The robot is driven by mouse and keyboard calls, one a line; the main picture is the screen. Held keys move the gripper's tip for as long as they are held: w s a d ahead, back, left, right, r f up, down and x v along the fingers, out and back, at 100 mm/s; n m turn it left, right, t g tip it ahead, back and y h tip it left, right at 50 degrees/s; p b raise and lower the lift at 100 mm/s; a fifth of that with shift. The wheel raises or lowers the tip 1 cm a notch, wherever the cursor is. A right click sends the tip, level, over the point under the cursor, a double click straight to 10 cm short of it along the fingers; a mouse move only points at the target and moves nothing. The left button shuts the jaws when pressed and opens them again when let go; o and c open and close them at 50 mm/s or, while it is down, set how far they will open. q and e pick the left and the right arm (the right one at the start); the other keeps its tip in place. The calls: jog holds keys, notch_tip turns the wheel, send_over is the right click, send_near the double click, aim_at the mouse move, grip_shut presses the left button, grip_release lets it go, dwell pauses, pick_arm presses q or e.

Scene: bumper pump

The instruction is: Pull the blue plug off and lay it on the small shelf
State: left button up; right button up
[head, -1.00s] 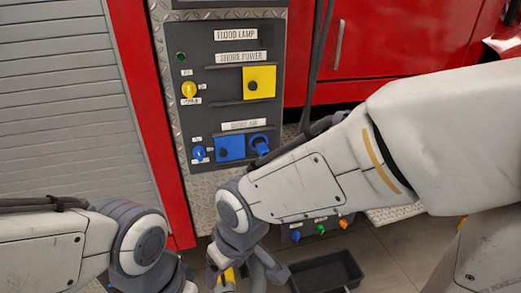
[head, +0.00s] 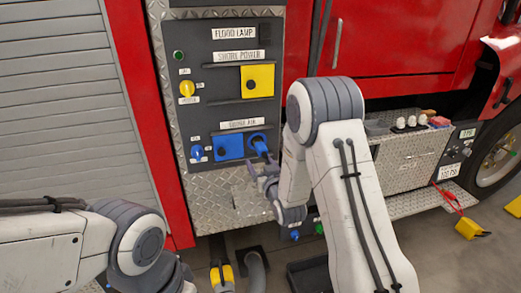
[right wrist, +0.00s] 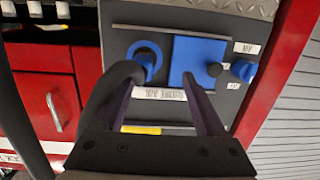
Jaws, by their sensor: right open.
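The blue plug (head: 260,146) sits in its round blue socket at the lower right of the dark panel. It also shows in the right wrist view (right wrist: 146,64), with a thick dark shape, seemingly a hose, curving down from it. My right gripper (head: 264,176) is open just below and in front of the plug. In the right wrist view its spread fingers (right wrist: 163,82) point at the panel, the left one near the plug, and nothing is held. A small plate-like shelf (head: 249,203) appears below the panel, partly hidden by my right arm. My left gripper is outside the view.
A blue square cover (head: 229,147) and a blue knob (head: 197,151) are left of the plug. A yellow cover (head: 257,81) and yellow knob (head: 187,89) are above. A dark tray (head: 305,276) lies below, partly behind my right arm.

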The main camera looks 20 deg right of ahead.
aim_at(260, 146)
jog(key=shift+d+r+t+h, duration=0.1)
jog(key=shift+d+t+h, duration=0.35)
jog(key=shift+d, duration=0.8)
jog(key=shift+w, duration=0.15)
jog(key=shift+w+r, duration=0.1)
jog(key=shift+w, duration=0.2)
jog(key=w+p, duration=0.1)
jog(key=w, duration=0.3)
jog(key=shift+w, duration=0.25)
jog(key=shift+w+b, duration=0.55)
jog(key=shift+w, duration=1.3)
jog(key=shift+b, duration=0.8)
